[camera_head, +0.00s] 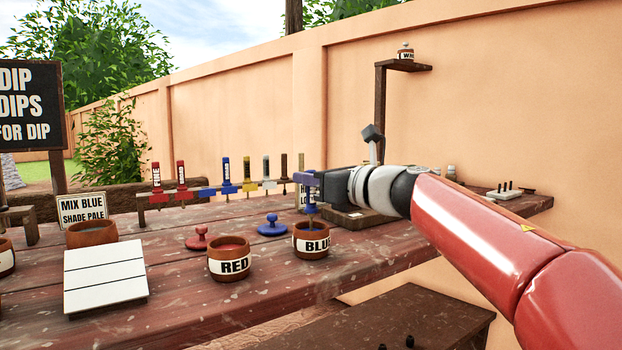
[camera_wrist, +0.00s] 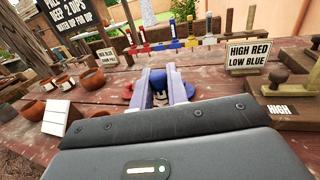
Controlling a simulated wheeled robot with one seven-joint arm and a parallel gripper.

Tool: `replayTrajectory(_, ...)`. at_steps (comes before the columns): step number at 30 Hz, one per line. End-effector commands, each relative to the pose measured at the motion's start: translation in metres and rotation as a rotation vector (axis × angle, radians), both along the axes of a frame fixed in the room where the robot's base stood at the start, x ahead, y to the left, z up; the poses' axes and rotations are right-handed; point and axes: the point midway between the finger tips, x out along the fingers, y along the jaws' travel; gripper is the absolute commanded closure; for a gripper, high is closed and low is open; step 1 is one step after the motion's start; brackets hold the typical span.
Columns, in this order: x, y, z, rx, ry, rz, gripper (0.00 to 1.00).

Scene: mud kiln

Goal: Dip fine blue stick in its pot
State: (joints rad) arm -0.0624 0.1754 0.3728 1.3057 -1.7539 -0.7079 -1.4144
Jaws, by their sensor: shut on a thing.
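My gripper (camera_head: 311,180) is shut on a blue stick (camera_head: 311,196), which it holds upright over the pot marked BLUE (camera_head: 311,245). The stick's lower end reaches the pot's mouth; I cannot tell how deep it goes or whether it touches the contents. In the wrist view, my gripper (camera_wrist: 168,92) has the blue stick's top (camera_wrist: 170,80) between its fingers, and the BLUE pot is hidden. The BLUE pot is uncovered, with a blue lid (camera_head: 272,227) on the table behind it and to the left.
An open pot marked RED (camera_head: 230,260) stands close on the left, its red lid (camera_head: 200,238) behind it. A rack (camera_head: 210,191) of coloured sticks stands behind. White tiles (camera_head: 105,278) and a MIX BLUE sign (camera_head: 82,209) are at left. A HIGH RED LOW BLUE sign (camera_wrist: 249,57) stands right.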

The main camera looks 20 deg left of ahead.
Motion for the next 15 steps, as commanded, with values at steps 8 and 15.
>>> replayTrajectory(8,0.000,0.000,0.010,0.000,0.000,0.000,1.00)
replayTrajectory(15,0.000,0.000,0.028,0.000,0.000,0.000,1.00)
